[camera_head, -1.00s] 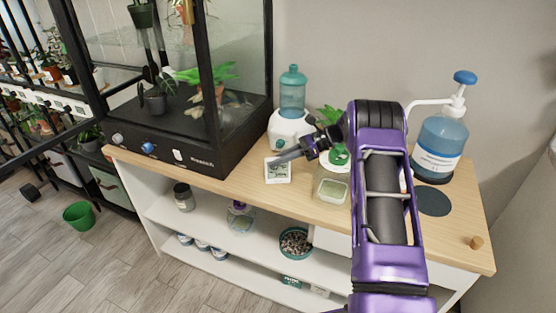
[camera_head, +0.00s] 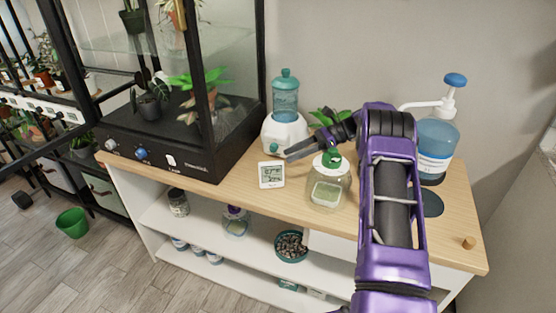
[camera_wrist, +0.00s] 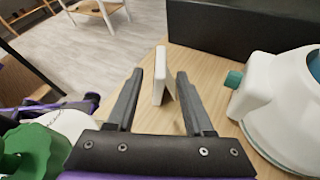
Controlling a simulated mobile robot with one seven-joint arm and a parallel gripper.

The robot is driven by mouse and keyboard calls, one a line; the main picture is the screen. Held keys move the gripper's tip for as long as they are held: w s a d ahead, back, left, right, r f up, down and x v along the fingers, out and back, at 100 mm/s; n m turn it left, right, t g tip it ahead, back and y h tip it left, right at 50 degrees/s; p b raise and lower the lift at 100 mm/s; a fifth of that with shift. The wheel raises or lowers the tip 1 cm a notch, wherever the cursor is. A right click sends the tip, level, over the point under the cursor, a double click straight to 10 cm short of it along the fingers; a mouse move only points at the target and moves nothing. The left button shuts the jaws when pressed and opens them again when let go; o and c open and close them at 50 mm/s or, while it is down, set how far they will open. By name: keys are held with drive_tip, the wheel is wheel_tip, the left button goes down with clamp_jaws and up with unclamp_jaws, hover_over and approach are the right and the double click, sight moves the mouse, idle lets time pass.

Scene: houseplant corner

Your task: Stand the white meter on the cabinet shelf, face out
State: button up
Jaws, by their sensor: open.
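The white meter (camera_head: 271,174) stands upright on the wooden cabinet top near its front edge, its display facing the room. In the wrist view the meter (camera_wrist: 160,77) shows edge-on, between and just beyond my fingers. My gripper (camera_head: 288,155) is open and reaches in from the right, with its tips close to the meter; in the wrist view its fingers (camera_wrist: 160,82) are apart with nothing clamped. I cannot tell whether a finger touches it. The cabinet (camera_head: 240,196) has open white shelves below the top, holding several items.
A glass terrarium with a black base (camera_head: 190,160) stands left of the meter. A white dispenser with a teal bottle (camera_head: 285,128) is behind it. A blue pump bottle (camera_head: 437,150) is farther right.

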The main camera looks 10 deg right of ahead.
drive_tip(key=shift+v, duration=2.25)
